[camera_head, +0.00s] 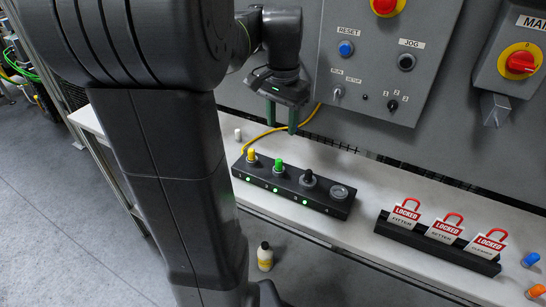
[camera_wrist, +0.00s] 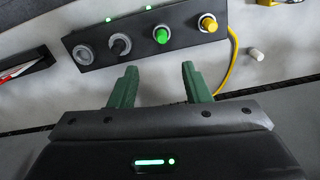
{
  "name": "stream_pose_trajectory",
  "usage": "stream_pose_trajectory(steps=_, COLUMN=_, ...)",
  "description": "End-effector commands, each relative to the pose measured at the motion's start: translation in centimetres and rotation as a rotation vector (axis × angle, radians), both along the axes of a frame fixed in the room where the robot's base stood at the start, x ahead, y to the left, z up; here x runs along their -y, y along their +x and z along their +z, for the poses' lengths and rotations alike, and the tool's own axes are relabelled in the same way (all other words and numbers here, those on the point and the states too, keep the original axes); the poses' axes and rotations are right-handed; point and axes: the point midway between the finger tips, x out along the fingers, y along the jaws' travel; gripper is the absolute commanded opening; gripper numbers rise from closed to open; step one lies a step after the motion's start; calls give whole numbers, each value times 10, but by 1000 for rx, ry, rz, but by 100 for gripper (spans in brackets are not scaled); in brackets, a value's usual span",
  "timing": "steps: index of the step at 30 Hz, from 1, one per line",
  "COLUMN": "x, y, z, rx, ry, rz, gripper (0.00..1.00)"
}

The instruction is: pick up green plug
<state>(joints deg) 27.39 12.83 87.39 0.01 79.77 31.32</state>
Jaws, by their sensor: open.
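The green plug (camera_head: 278,165) stands upright in a black socket block (camera_head: 327,207), between a yellow plug (camera_head: 251,156) and a black plug (camera_head: 309,178). In the wrist view the green plug (camera_wrist: 161,35) lies ahead of the gap between my fingers. My gripper (camera_head: 282,116) is open and empty, above and behind the block. Its two green fingers also show in the wrist view (camera_wrist: 159,69), apart from each other and not touching the plug.
The block's rightmost socket (camera_head: 339,191) holds no tall plug. A yellow cable (camera_head: 262,134) runs behind the block. A small white peg (camera_head: 238,134) stands at left. A rack of red padlock tags (camera_head: 440,245) sits at right. A control panel (camera_head: 385,105) rises behind the white bench.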

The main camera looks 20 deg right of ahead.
Motion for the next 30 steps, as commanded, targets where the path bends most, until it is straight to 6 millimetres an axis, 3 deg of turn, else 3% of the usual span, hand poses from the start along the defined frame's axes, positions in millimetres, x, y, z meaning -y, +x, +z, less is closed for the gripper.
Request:
stream_pose_trajectory(steps=9, x=-1, y=0, z=-61, rx=-4, ry=2, rz=2, gripper=43)
stream_pose_trajectory(steps=17, x=-2, y=1, z=-80, rx=-2, ry=1, rz=3, gripper=43)
stream_pose_trajectory(steps=24, x=-4, y=4, z=-116, rx=-3, ry=2, rz=4, gripper=43)
stream_pose_trajectory(steps=30, x=-3, y=4, z=-127, rx=0, ry=0, rz=3, gripper=43)
